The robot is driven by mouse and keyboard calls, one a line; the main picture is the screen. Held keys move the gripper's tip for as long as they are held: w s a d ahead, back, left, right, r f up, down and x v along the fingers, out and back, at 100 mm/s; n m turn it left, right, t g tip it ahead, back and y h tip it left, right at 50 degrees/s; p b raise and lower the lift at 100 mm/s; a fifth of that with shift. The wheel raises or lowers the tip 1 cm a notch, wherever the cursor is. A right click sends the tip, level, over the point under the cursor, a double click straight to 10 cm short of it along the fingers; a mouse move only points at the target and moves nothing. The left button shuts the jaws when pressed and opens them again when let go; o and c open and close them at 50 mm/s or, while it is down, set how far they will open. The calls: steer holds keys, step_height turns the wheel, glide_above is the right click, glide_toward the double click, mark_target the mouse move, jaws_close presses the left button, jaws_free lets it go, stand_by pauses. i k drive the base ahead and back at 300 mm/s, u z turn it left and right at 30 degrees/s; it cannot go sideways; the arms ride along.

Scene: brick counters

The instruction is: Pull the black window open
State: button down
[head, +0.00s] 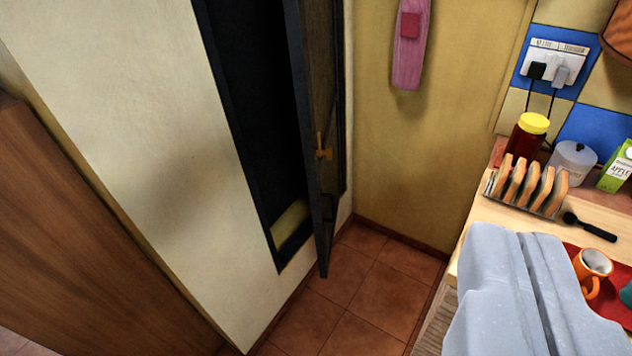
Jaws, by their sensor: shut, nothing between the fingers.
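The black window (327,235) is in the upper middle of the head view, set in a cream wall. Its black frame (240,130) surrounds a dark opening. The sash stands swung out from the frame, seen nearly edge-on, with a brass handle (323,147) on its face. My gripper (530,275) is the pale grey shape at the lower right. Its two fingers are together with a thin dark line between them, and it holds nothing. It appears in front of the counter, well apart from the window and handle.
A wooden counter (590,212) on the right bears a toast rack (525,190), a yellow-lidded jar (528,138), a white pot (572,162), a juice carton (617,168) and an orange mug (592,268). A brown wooden panel (80,230) stands left. Tiled floor (365,290) is clear.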

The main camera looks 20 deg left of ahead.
mark_target(311, 25)
steer(key=z, duration=0.05)
steer(key=i, duration=1)
steer(key=z, duration=0.05)
